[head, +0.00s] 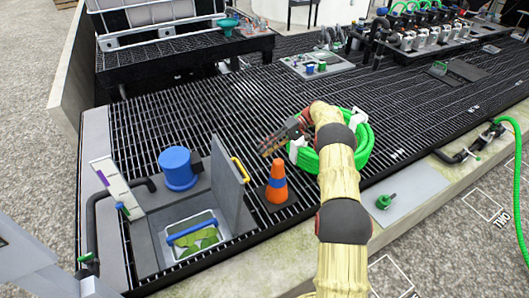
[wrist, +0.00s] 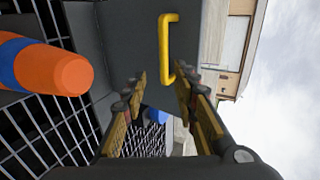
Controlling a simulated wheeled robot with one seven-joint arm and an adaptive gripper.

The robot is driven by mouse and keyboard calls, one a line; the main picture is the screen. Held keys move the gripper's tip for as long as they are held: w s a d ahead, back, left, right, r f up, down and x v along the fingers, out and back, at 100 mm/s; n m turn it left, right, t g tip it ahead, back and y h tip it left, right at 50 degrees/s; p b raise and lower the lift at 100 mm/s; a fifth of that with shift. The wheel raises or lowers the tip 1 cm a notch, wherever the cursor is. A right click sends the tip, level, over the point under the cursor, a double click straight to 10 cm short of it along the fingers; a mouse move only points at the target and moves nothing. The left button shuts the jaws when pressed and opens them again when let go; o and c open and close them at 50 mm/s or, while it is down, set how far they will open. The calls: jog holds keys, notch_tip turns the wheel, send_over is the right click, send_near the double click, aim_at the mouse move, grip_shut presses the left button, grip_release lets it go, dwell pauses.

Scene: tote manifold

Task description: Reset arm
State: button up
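My gripper (head: 270,150) is at the end of my tan arm, above the black grating, between the grey hatch lid and the green hose coil. In the wrist view my gripper (wrist: 160,85) has its two fingers spread apart with nothing between them. The upright grey hatch lid (head: 227,182) with its yellow handle (head: 240,170) stands to the left of my gripper in the head view. In the wrist view the yellow handle (wrist: 166,48) shows beyond the fingertips, and I see no contact with it.
An orange cone (head: 277,188) with a blue band stands just below my gripper in the picture. The green hose coil (head: 365,140) lies behind my arm. A blue cylinder (head: 177,168) and an open pit with a bin (head: 178,247) are at left. Open grating lies beyond.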

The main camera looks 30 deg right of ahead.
jog(key=shift+r, duration=0.1)
jog(key=s+a+r+h, duration=0.2)
jog(key=s+a+r, duration=0.25)
jog(key=r, duration=0.35)
jog(key=s+a+r+h+p, duration=0.1)
jog(key=s+a+r+h, duration=0.2)
jog(key=a+r, duration=0.4)
jog(key=s+a+r+h, duration=0.2)
jog(key=s+a+r, duration=0.2)
jog(key=r, duration=0.4)
jog(key=s+a+r+t+h, duration=0.1)
jog(key=s+a+t+h, duration=0.1)
jog(key=s, duration=1.2)
jog(key=s+a+r+t+h+p, duration=0.1)
jog(key=s+a+r+t+h, duration=0.1)
jog(key=s, duration=1.3)
jog(key=shift+a+t+h, duration=0.5)
jog(key=shift+t+h, duration=0.3)
jog(key=shift+h, duration=0.1)
jog(key=shift+s+d+r, duration=0.1)
jog(key=shift+s, duration=0.05)
